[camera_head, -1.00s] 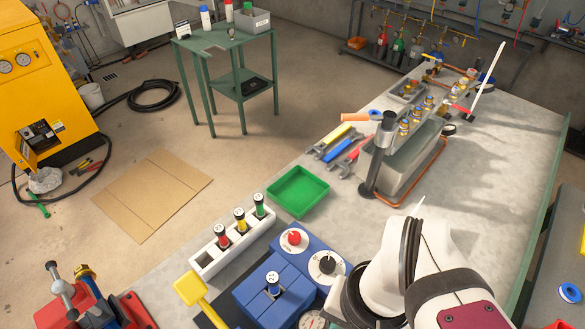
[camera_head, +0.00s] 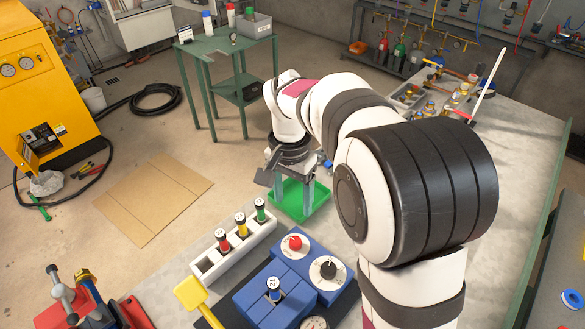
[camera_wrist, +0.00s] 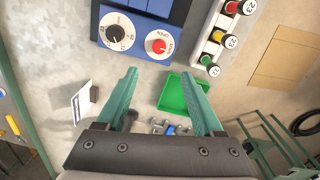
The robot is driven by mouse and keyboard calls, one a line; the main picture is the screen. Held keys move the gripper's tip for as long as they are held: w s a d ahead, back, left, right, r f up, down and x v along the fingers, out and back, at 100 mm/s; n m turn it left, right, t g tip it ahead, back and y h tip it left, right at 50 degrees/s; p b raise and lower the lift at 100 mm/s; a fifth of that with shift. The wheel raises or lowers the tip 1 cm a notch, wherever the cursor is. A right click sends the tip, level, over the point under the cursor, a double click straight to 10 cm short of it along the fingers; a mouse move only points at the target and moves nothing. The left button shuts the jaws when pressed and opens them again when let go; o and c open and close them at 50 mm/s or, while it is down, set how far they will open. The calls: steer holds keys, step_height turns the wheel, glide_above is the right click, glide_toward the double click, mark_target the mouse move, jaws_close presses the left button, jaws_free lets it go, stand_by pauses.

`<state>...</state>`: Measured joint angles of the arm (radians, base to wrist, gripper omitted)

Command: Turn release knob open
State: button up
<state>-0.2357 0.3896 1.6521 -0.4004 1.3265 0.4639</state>
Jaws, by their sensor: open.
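A blue unit (camera_head: 262,297) at the front of the bench carries two knobs on white dials. One is a red knob (camera_head: 295,242), the other a black knob (camera_head: 328,269). In the wrist view, the red knob (camera_wrist: 159,46) and the black knob (camera_wrist: 115,33) show at the top; their lettering is too small to read surely.
A white rack (camera_head: 232,246) with several capped vials stands left of the knobs. A numbered vial (camera_head: 273,288) stands in the blue unit. A yellow-handled tool (camera_head: 190,290) lies at the front left. A white card (camera_wrist: 82,101) stands on the bench.

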mark_target(295, 241)
steer(key=f, duration=1.4)
steer(key=shift+s+d+f, duration=0.25)
steer(key=shift+f, duration=0.05)
jaws_close()
